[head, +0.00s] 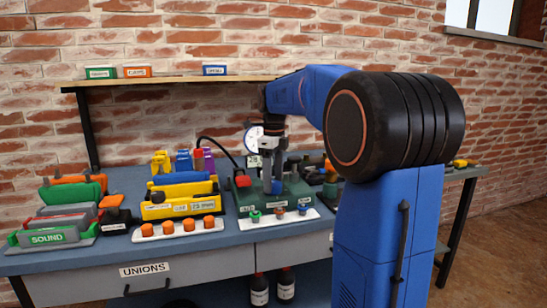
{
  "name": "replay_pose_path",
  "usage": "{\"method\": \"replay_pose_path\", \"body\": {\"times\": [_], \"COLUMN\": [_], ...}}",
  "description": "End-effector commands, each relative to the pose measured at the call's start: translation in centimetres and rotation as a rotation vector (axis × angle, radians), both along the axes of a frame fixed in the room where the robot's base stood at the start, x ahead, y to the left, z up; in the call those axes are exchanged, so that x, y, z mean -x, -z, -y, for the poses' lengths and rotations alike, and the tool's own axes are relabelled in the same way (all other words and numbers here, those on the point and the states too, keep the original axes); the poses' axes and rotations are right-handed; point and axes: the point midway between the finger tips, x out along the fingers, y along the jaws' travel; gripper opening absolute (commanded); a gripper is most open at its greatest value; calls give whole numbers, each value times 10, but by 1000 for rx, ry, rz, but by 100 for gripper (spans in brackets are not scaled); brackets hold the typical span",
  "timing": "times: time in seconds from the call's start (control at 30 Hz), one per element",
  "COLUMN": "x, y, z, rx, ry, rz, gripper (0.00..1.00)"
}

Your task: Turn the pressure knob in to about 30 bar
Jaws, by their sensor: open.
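My gripper (272,184) points down over the green test block (298,187) near the middle of the bench. Its fingertips are by a blue part on the block; I cannot tell whether they touch it. A white round pressure gauge (252,138) stands behind the gripper, partly hidden by it, and its reading is too small to make out. A red part (242,181) sits on the block's left side, with a black hose rising behind it. I cannot tell which part is the pressure knob; my gripper and arm hide some of the block.
A yellow holder (183,210) and a white strip with orange caps (145,230) stand left of the block. Grey stands labelled SOUND (47,238) are at far left. A shelf (170,82) with small boxes runs above the bench. Bare bench (122,178) shows at the back left.

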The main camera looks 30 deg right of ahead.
Motion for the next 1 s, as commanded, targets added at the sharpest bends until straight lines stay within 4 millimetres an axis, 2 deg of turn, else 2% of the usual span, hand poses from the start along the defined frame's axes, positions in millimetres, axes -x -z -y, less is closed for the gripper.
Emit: {"method": "replay_pose_path", "body": {"times": [0.17,0.7,0.83,1.0], "x": [0,-1,-1,0], "y": [-27,-133,-151,-164], "z": [0,0,0,0], "rx": [0,1,1,0], "ry": [0,0,0,0], "rz": [3,3,3,1], "gripper": [63,63,63,63]}}
